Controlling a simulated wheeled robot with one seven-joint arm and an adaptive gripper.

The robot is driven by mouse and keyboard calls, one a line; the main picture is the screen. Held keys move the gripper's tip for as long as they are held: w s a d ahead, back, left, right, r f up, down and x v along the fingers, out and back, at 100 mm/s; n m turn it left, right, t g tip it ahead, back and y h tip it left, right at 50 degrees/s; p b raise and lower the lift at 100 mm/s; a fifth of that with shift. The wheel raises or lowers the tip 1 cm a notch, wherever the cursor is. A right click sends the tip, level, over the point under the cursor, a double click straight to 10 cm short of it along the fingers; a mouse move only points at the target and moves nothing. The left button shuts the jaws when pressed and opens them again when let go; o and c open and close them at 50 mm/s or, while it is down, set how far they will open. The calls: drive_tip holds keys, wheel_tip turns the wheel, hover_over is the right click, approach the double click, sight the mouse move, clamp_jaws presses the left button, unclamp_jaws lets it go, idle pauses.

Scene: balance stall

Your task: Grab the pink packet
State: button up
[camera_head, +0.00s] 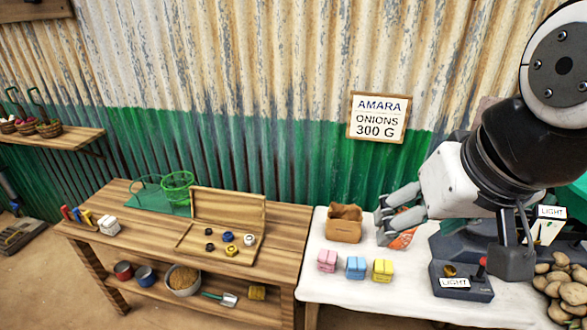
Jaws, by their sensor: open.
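The pink packet (327,260) stands on the white table top (345,287), at the left end of a row with a blue packet (356,267) and a yellow packet (382,270). My gripper (383,230) is open, above the table to the right of the brown paper bag (344,224). It is up and to the right of the pink packet, apart from it. An orange-red item (403,239) shows just behind or below the fingers, partly hidden; I cannot tell whether they touch it.
A dark scale-like device (462,282) labelled LIGHT stands right of the packets. Potatoes (565,285) pile at the right edge. A wooden bench (140,240) with an open box (228,217) stands left. Table space in front of the packets is clear.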

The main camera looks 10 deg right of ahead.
drive_tip(key=w+f+m+g+b, duration=0.1)
drive_tip(key=w+f+m+b, duration=0.5)
drive_tip(key=w, duration=0.5)
drive_tip(key=m+g+b, duration=0.4)
drive_tip(key=m+b, duration=1.1)
hover_over(328, 255)
wheel_tip(328, 255, down, 31)
drive_tip(key=shift+m, duration=0.3)
drive_tip(key=f, duration=0.6)
drive_tip(key=f+b, duration=0.1)
drive_tip(key=f, duration=0.2)
drive_tip(key=shift+s+d, duration=0.2)
drive_tip(key=shift+d, duration=0.05)
drive_tip(key=shift+w+a+f+b, duration=0.15)
drive_tip(key=shift+f+b, duration=0.15)
drive_tip(key=shift+f, duration=1.05)
drive_tip(key=shift+w+a+f+b, duration=0.1)
drive_tip(key=shift+f+b, duration=0.15)
drive_tip(key=shift+f, duration=1.05)
drive_tip(key=shift+c, duration=0.6)
drive_tip(key=c, duration=1.2)
